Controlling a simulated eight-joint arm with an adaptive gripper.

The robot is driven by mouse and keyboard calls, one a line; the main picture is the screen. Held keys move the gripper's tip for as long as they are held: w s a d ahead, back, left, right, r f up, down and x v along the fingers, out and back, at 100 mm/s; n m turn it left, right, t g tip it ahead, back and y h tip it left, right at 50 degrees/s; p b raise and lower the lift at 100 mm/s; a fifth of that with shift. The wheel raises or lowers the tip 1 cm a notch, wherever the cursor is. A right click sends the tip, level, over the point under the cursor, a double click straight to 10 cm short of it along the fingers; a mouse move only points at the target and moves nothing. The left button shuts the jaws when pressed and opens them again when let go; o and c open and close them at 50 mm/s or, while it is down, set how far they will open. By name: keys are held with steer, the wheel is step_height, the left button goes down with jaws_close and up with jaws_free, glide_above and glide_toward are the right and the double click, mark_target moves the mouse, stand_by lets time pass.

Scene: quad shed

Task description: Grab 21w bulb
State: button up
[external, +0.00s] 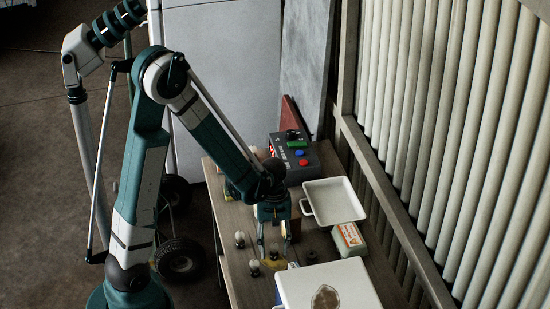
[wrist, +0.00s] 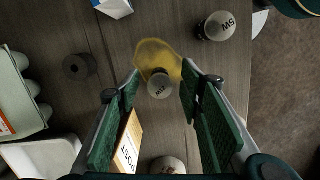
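My gripper (external: 274,248) points down over the wooden table, and its green-padded fingers (wrist: 160,76) are open. In the wrist view a small bulb (wrist: 158,87) sits between and just past the fingertips, on the edge of a yellow patch (wrist: 158,58). Its upside-down label is tiny and seems to read 21W. I cannot see either finger touching it. A larger bulb (wrist: 217,27), its label apparently 5W, stands to the upper right. Another pale bulb (wrist: 168,167) shows at the bottom between the fingers. In the external view, bulbs stand at the table's left edge (external: 240,239) and nearer the camera (external: 254,267).
A dark ring (wrist: 79,66) lies left of the fingers. A carton (external: 348,238) and a white dish (external: 335,201) stand on the right. A stained white box (external: 355,278) stands at the near end. A grey control box (external: 293,158) stands at the back.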

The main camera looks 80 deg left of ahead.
mark_target(274, 246)
steer(key=shift+c, duration=0.6)
steer(key=c, duration=0.9)
steer(key=shift+r+p, duration=1.1)
steer(key=shift+r, duration=3.9)
